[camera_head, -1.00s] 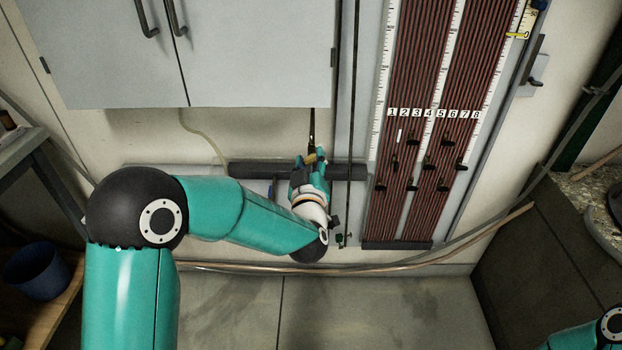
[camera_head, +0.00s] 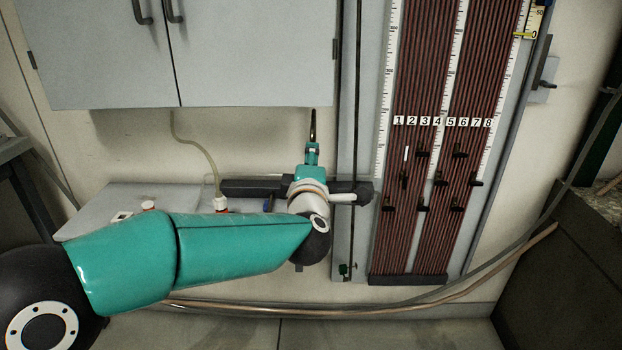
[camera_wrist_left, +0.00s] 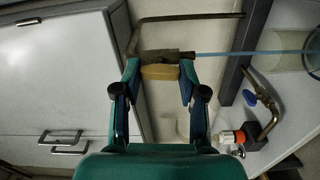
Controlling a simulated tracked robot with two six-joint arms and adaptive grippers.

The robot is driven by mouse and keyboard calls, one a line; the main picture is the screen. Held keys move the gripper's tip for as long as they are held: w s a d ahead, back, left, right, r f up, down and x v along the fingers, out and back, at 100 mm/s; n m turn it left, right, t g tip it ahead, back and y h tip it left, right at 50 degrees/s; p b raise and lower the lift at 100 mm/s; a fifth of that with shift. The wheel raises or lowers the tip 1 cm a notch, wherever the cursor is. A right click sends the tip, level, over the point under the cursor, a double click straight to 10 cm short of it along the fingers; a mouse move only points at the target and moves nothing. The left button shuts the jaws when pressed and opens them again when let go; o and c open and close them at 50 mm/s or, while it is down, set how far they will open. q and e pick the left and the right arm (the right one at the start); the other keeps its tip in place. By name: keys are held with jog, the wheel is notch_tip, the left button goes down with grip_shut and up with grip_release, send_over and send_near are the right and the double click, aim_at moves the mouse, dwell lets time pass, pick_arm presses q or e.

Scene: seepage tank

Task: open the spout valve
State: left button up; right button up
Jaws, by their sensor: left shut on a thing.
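My left gripper (camera_head: 312,147) is at the spout (camera_head: 313,124) below the wall cabinet. In the left wrist view its two fingers (camera_wrist_left: 160,78) are on either side of a tan handle (camera_wrist_left: 160,72), which lies against the dark metal body of the spout valve (camera_wrist_left: 166,56). The fingers are shut on this handle. In the head view the gripper hides the handle. A thin light-blue strip (camera_wrist_left: 250,52), looking like a water stream, runs from the spout's end toward a clear round vessel (camera_wrist_left: 283,48). My right gripper is not in view.
The cabinet (camera_head: 250,65) hangs above. A dark horizontal bar (camera_head: 250,187) runs behind the wrist. A numbered tube panel (camera_head: 430,150) stands right. The wrist view shows a blue-handled brass fitting (camera_wrist_left: 264,113) and an orange-and-white fitting (camera_wrist_left: 231,137).

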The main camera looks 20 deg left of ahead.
pick_arm(q)
jog(key=shift+a+f+n+b, duration=0.15)
jog(key=shift+f+n+b, duration=0.1)
jog(key=shift+n+b, duration=0.95)
jog(key=shift+f, duration=0.1)
dwell(0.8)
jog(key=o, duration=1.2)
jog(key=shift+c, duration=0.2)
jog(key=shift+r, duration=0.2)
